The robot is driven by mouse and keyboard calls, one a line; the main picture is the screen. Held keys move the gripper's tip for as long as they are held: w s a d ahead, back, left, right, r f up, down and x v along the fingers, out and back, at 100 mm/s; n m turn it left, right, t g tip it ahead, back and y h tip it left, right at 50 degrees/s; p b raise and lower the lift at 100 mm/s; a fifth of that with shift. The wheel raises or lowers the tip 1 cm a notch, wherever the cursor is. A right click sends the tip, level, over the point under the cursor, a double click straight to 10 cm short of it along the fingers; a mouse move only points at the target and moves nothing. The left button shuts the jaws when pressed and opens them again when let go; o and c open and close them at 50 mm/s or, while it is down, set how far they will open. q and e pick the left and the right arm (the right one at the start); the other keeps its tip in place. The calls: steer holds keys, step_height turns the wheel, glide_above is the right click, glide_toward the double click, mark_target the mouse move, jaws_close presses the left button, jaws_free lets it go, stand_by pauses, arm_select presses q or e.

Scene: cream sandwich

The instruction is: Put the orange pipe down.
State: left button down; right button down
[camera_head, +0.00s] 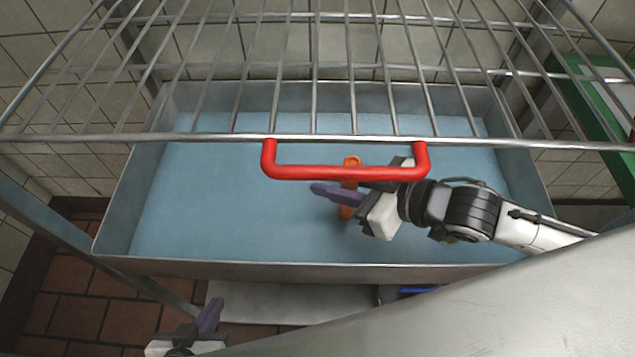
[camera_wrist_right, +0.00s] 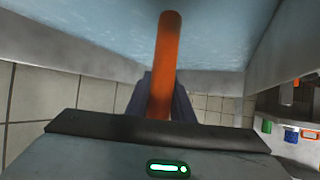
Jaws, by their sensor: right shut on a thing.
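The orange pipe (camera_head: 347,211) is in my right gripper (camera_head: 333,194), over the blue bottom of a wide metal tray (camera_head: 230,205). The pipe also stands out in the right wrist view (camera_wrist_right: 165,65), between dark fingers, its far end toward the blue surface. I cannot tell whether the pipe touches the bottom. A red handle partly covers the gripper and pipe in the head view. My left gripper (camera_head: 208,318) is low at the bottom left, outside the tray; one purple finger shows, and its opening is unclear.
A wire rack (camera_head: 315,70) with the red handle (camera_head: 345,173) on its front edge hangs above the tray. A green-edged tray (camera_head: 595,105) stands at the right. The left part of the tray is bare. A pale lower shelf (camera_head: 300,303) shows below.

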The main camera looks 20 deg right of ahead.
steer(key=shift+w+a+f+b, duration=0.15)
steer(key=shift+w+a+f, duration=0.25)
steer(key=shift+f, duration=0.2)
steer(key=shift+w+a+f+b, duration=0.15)
steer(key=shift+w+a+f, duration=0.2)
steer(key=shift+f, duration=0.3)
steer(key=shift+w+a+f+b, duration=0.15)
steer(key=shift+w+a+f, duration=0.15)
steer(key=shift+w+f, duration=0.25)
steer(key=c, duration=1.5)
jaws_free()
steer(key=shift+s, duration=0.1)
steer(key=shift+c, duration=0.2)
steer(key=p+v, duration=0.1)
steer(key=v, duration=1.1)
steer(key=shift+p, duration=0.4)
